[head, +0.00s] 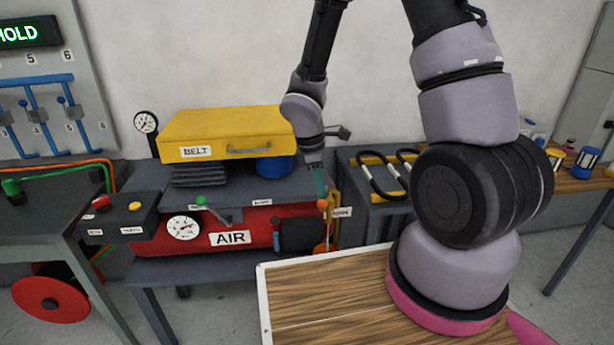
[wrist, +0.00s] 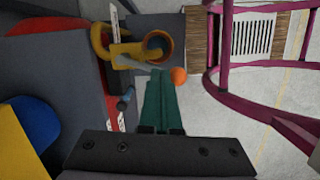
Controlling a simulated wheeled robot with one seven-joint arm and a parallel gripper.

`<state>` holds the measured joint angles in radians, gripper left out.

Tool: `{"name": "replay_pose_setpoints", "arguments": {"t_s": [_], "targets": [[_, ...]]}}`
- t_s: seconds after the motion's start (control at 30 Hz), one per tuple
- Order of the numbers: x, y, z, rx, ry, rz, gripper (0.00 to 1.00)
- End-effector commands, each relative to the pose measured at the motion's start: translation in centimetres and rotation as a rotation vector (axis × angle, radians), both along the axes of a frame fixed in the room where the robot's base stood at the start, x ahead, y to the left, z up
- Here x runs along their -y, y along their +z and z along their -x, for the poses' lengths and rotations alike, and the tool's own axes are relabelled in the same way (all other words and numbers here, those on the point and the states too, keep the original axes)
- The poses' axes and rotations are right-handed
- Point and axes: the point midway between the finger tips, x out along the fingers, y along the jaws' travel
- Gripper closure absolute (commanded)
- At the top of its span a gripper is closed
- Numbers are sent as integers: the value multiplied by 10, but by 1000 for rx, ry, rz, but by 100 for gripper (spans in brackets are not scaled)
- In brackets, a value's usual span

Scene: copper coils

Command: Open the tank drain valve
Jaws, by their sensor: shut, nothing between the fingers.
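The red air tank (head: 262,222), labelled AIR, lies under the dark bench top. At its right end is a yellow pipe fitting (head: 335,205), also in the wrist view (wrist: 103,40). A grey lever (wrist: 133,63) leads from this fitting toward an orange ball knob (wrist: 179,76); the knob also shows in the head view (head: 322,204). My gripper (head: 321,193) points down at the tank's right end. In the wrist view its teal fingers (wrist: 161,76) are shut and empty, overlapping the lever beside the knob. I cannot tell whether they touch it.
A yellow BELT case (head: 225,134) sits on the bench above the tank. A pressure gauge (head: 183,227) and a green-handled lever (head: 208,206) are left of AIR. An orange cup-like part (wrist: 156,44) is close to my fingers. A magenta frame (wrist: 222,50) stands right in the wrist view.

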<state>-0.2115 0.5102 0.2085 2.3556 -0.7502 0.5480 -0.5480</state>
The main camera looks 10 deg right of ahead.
Motion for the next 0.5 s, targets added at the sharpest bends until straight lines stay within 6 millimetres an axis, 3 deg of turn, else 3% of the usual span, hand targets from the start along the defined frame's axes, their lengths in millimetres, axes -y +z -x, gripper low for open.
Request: {"name": "replay_pose_setpoints", "arguments": {"t_s": [0.5], "targets": [[0,0,0,-1,39,0,100]]}}
